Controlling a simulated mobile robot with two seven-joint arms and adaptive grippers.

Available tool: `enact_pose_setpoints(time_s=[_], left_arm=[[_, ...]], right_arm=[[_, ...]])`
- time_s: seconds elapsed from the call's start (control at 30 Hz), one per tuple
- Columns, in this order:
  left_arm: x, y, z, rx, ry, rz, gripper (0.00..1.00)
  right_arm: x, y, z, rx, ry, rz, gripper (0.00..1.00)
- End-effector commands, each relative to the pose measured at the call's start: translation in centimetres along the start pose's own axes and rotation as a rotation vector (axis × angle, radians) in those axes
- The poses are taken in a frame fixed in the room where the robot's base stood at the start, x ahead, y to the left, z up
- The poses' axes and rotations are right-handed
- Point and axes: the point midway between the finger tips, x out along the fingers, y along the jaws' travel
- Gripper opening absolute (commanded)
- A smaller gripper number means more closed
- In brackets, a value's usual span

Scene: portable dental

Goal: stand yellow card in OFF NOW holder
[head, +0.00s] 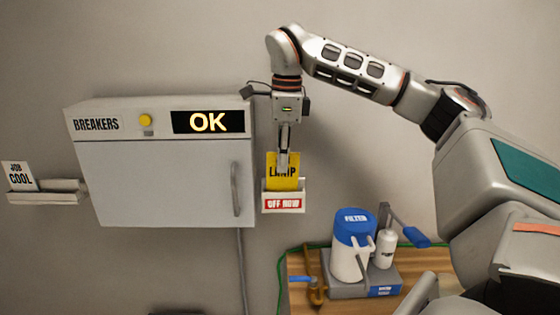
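The yellow card (290,184), with dark lettering that reads like "LAMP", stands upright with its lower part behind the front of the OFF NOW holder (283,205). The holder is a small white wall pocket with a red label. My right gripper (284,168) points straight down over the card, its fingers in front of and around the card's upper part, covering some lettering. The fingers look close together on the card. I see no gap between them and it. My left gripper is not in view.
A grey breaker box (160,180) with an OK display (208,122) and a door handle (235,188) is left of the holder. A white JOB COOL card (20,176) stands in another holder (50,194) at far left. A blue-lidded filter jug (352,245) is on the wooden table (300,268) below.

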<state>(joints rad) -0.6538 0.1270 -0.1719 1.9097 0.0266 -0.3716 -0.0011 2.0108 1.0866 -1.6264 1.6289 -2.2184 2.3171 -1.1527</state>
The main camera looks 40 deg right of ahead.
Motion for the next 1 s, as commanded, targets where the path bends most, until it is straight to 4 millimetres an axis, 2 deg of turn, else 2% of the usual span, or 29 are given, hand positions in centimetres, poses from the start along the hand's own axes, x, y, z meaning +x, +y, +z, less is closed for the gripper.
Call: enact_pose_setpoints(time_s=[0.03, 0.43, 0.5, 0.53, 0.87, 1.0], left_arm=[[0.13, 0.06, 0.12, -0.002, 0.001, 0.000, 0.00], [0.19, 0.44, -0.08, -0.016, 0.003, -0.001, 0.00], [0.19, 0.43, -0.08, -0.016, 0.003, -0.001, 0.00], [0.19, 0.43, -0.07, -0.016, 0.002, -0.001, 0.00], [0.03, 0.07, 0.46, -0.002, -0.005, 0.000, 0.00], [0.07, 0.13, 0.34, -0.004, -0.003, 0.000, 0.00]], right_arm=[[2.74, 0.97, -1.07, -0.007, 0.055, 0.050, 0.00], [2.72, 1.04, -1.37, -0.006, 0.054, 0.050, 0.00], [2.72, 1.04, -1.37, -0.006, 0.054, 0.050, 0.18], [2.72, 1.04, -1.37, -0.006, 0.054, 0.050, 0.24], [2.66, 1.03, -1.36, -0.006, 0.054, 0.050, 0.24], [1.75, 0.99, -1.21, -0.007, 0.051, 0.046, 0.24]])
